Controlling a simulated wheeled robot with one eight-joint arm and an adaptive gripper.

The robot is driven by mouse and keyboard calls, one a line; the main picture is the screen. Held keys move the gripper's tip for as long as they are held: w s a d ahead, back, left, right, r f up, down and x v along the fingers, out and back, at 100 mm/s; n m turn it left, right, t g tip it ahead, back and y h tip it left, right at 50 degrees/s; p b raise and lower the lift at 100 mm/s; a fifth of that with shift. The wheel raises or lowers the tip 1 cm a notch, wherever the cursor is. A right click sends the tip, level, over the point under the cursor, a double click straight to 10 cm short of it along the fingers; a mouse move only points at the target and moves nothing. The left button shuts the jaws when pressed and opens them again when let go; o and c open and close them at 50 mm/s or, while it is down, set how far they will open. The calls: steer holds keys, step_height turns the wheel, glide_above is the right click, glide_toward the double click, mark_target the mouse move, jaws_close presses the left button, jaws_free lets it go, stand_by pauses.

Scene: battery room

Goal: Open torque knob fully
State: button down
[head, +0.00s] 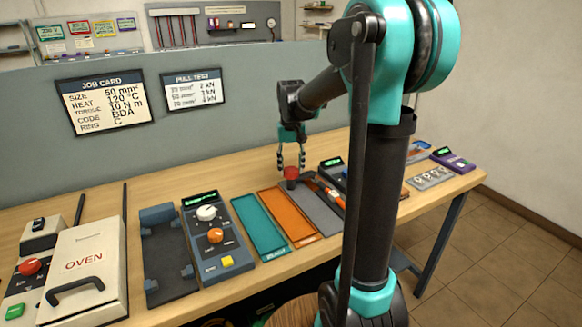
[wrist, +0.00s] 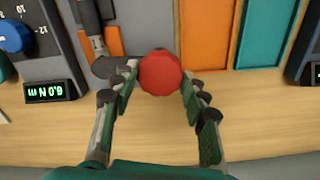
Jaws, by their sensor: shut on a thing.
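My gripper (wrist: 160,80) has its fingers on either side of a round red cap (wrist: 161,72) and is shut on it. In the head view my gripper (head: 291,164) points down at the table, with the red cap (head: 291,173) on a dark body between the fingertips. What lies beneath the cap is mostly hidden. A blue dial (wrist: 12,37) with marks around it, including 12 and 20, sits on a dark unit at the upper left of the wrist view, apart from my gripper. A lit display (wrist: 50,91) on that unit shows an upside-down N m reading.
Orange (head: 286,215) and teal (head: 259,224) trays lie left of my gripper. A unit with white and orange knobs (head: 213,240) and an oven (head: 87,270) stand farther left.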

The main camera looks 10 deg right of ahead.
steer(key=n, duration=0.9)
steer(key=shift+n, duration=0.3)
steer(key=n, duration=0.4)
steer(key=shift+n, duration=2.4)
steer(key=c, duration=0.8)
jaws_free()
steer(key=shift+r, duration=0.1)
